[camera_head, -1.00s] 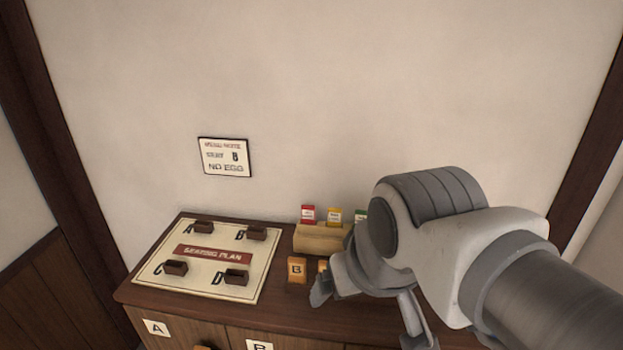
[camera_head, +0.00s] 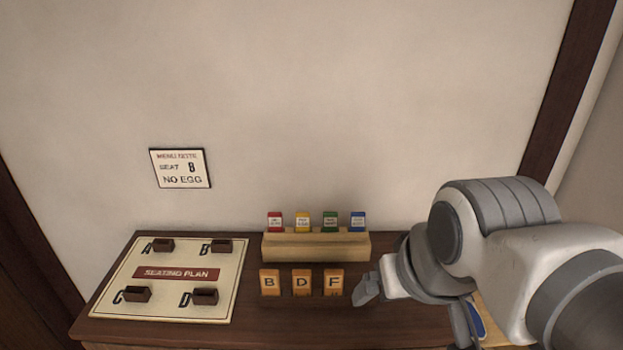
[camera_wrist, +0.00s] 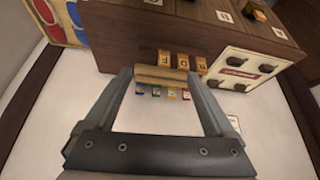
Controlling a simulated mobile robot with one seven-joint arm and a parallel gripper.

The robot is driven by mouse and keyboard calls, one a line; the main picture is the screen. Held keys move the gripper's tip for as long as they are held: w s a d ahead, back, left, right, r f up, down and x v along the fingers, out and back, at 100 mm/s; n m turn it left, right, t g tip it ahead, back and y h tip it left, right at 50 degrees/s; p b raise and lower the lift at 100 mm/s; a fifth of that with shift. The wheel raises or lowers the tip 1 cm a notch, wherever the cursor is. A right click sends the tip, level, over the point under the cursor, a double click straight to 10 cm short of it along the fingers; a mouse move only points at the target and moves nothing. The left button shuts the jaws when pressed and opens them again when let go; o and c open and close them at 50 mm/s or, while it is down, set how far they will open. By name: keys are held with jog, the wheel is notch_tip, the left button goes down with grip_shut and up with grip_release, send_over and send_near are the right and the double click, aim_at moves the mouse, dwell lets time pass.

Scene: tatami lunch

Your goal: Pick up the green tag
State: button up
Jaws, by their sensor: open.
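The green tag (camera_head: 329,221) stands upright in the light wooden holder (camera_head: 316,246) at the back of the cabinet, between the yellow tag (camera_head: 302,222) and the blue tag (camera_head: 357,221). A red tag (camera_head: 275,222) stands at the left end. In the wrist view the small green tag (camera_wrist: 156,92) shows just past the holder, between my fingers in the picture but some way off. My gripper (camera_head: 415,310) is in front of and to the right of the holder, apart from the tags. It also shows in the wrist view (camera_wrist: 161,74), open and empty.
Wooden blocks B (camera_head: 270,282), D (camera_head: 302,283) and F (camera_head: 333,282) stand in front of the holder. A seating plan board (camera_head: 238,262) with small dark holders lies at left. A menu note (camera_head: 180,168) hangs on the wall. Air above the tags is clear.

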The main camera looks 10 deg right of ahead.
dwell(0.5)
jog(key=shift+r, duration=0.1)
jog(key=shift+c, duration=1.3)
jog(key=shift+w+r, duration=0.3)
jog(key=shift+c, duration=1.2)
jog(key=w+r+m, duration=0.1)
jog(key=w+r, duration=0.1)
jog(key=w, duration=0.1)
jog(key=w+r+m+g, duration=0.1)
jog(key=w+r+m, duration=0.1)
jog(key=w, duration=0.2)
jog(key=w+r+m, duration=0.2)
jog(key=w, duration=0.1)
jog(key=shift+w+r, duration=0.3)
jog(key=shift+r, duration=0.05)
jog(key=shift+c, duration=0.6)
jog(key=m+g+p, duration=0.2)
jog(key=m+g, duration=0.3)
jog(key=m, duration=0.9)
send_over(331, 213)
notch_tip(331, 213, down, 9)
notch_tip(331, 213, down, 12)
jog(key=shift+f, duration=0.1)
jog(key=shift+f+p, duration=0.45)
jog(key=shift+f, duration=2.2)
